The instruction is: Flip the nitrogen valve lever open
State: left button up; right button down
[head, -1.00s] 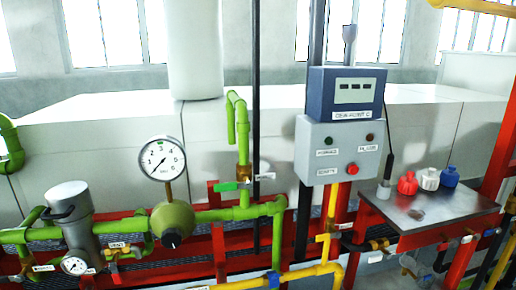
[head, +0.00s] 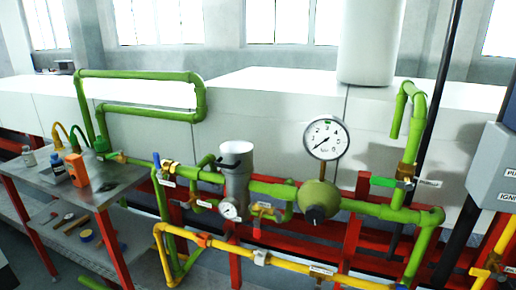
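Several valves sit on the pipework, and their small labels are too blurred to read, so I cannot tell which one is nitrogen. A brass valve with a green lever (head: 383,181) is on the green riser at right, its lever lying crosswise to the upright pipe. A blue lever (head: 156,160) is at the left end of the green line, beside a brass fitting (head: 168,167). An orange lever (head: 204,241) is on the yellow pipe (head: 285,265). A small brass valve (head: 262,209) is below the green line. Neither of my grippers is in view.
A round pressure gauge (head: 326,138) stands above a green regulator (head: 318,199) with a black knob. A grey canister (head: 236,172) is left of it. A metal table (head: 110,178) with bottles and an orange block (head: 77,170) is at left. A grey control box (head: 494,165) is at right.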

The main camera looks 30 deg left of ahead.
aim_at(159, 176)
jog(key=u, duration=1.8)
